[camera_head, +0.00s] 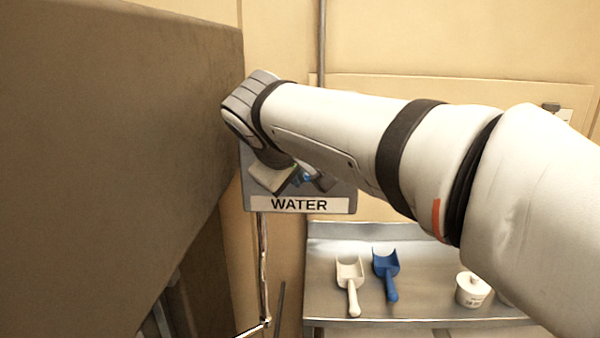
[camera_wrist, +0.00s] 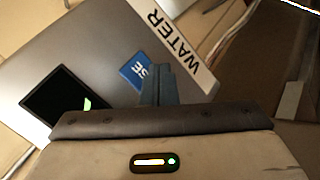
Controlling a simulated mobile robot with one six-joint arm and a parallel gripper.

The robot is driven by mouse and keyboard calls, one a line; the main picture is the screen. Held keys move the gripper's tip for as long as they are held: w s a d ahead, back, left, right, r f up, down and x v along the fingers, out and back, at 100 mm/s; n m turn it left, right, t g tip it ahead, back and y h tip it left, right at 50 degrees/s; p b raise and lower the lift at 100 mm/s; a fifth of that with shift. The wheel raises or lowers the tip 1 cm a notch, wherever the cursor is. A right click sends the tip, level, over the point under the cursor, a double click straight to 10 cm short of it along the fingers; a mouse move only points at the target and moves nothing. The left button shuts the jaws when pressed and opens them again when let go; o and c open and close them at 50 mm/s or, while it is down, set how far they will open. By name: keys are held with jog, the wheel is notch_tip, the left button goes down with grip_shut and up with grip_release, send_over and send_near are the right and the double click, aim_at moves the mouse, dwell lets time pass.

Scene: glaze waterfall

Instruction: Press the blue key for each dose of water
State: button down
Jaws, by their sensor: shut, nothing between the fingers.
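The grey water panel (camera_head: 342,196) with its WATER label hangs on the wall in the middle of the head view, partly behind my arm. In the wrist view the panel (camera_wrist: 95,55) fills the upper left. The blue key (camera_wrist: 136,72) with white letters shows beside my gripper (camera_wrist: 158,72); its right part is hidden by the fingers. A dark display (camera_wrist: 68,108) with a green mark sits left of the key. My gripper is shut and empty, its fingertips close over the key. I cannot tell whether they touch it. In the head view a small blue patch shows near the fingers.
A large brown block (camera_head: 110,130) fills the left of the head view, close to my wrist. A thin pipe (camera_head: 263,265) runs below the panel.

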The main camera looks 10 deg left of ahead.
jog(key=shift+w, duration=0.15)
dwell(0.5)
jog(key=shift+w, duration=0.3)
jog(key=shift+w, duration=0.5)
dwell(0.7)
jog(key=shift+s, duration=0.9)
jog(key=shift+s+d+b, duration=0.15)
jog(key=shift+s+b, duration=0.95)
jog(key=shift+s, duration=1.45)
dwell(2.4)
